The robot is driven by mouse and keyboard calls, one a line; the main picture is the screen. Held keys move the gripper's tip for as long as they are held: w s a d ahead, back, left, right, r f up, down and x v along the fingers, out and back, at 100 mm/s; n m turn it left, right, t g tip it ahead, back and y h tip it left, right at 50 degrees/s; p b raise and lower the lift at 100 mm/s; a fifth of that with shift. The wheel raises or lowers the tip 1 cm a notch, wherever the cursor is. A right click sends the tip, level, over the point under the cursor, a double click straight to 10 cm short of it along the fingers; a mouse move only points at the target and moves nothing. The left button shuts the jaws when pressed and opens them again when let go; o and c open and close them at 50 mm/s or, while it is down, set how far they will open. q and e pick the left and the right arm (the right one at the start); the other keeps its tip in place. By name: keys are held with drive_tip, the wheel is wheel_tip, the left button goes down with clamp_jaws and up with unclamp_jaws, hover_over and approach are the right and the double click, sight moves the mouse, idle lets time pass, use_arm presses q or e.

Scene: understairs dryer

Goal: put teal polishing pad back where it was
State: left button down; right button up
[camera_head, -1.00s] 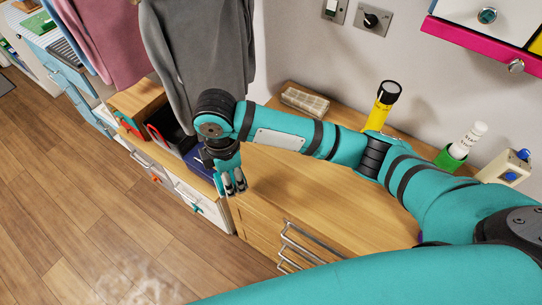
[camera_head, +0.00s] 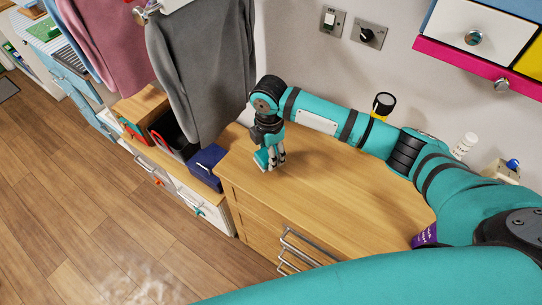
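My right gripper (camera_head: 272,162) points down over the left end of the wooden cabinet top (camera_head: 330,195), close to the surface. My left gripper is not in view.
A dark blue box (camera_head: 207,163) lies left of the cabinet top. A yellow-and-black torch (camera_head: 383,104) stands behind my arm. A white bottle (camera_head: 465,145) and a purple item (camera_head: 425,236) are at right. Grey cloth (camera_head: 205,70) hangs behind. The front cabinet top is clear.

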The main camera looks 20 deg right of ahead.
drive_tip(key=f, duration=0.1)
drive_tip(key=f+p, duration=0.1)
drive_tip(key=f, duration=0.1)
drive_tip(key=shift+w+d+f, duration=0.1)
drive_tip(key=shift+w+d, duration=0.05)
drive_tip(key=shift+d, duration=0.2)
drive_tip(key=shift+a+f, duration=0.1)
drive_tip(key=shift+f, duration=0.05)
drive_tip(key=shift+f, duration=0.2)
drive_tip(key=o, duration=1)
wheel_tip(320, 180, up, 12)
drive_tip(key=shift+r+b, duration=0.2)
drive_tip(key=shift+b, duration=0.65)
